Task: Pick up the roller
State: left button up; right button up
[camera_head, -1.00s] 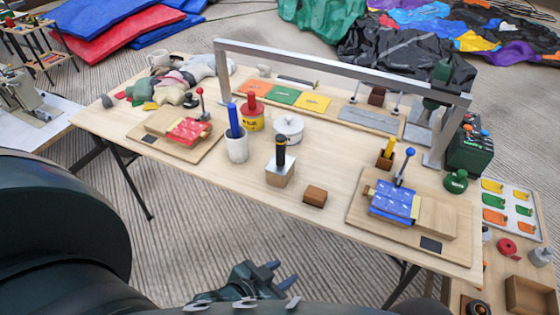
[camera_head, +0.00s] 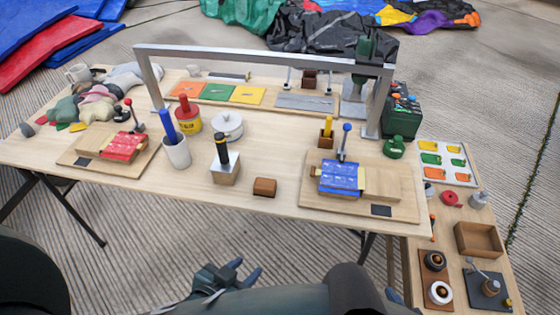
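The thing most like a roller (camera_head: 490,286) is a small tool with a wooden cylinder and a thin handle. It lies on a dark square pad (camera_head: 480,299) on the low side table at the lower right. It is small, so I cannot be sure of it. My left gripper (camera_head: 244,270) is at the bottom centre, in front of the main table's near edge. Its fingers are apart with nothing between them, far left of the tool. A small blue-grey tip at the bottom, right of centre, may be my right gripper (camera_head: 393,296); most of it is hidden.
The main table (camera_head: 270,215) carries clamps on boards, a white cup (camera_head: 176,152), a pot and a metal frame (camera_head: 260,58).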

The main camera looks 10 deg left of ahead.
aim_at(225, 161)
jog(key=i+j, duration=0.1)
jog(key=j, duration=0.5)
jog(key=i+j, duration=0.1)
jog(key=j, duration=0.5)
jog(key=i+j, duration=0.1)
jog(key=j, duration=0.5)
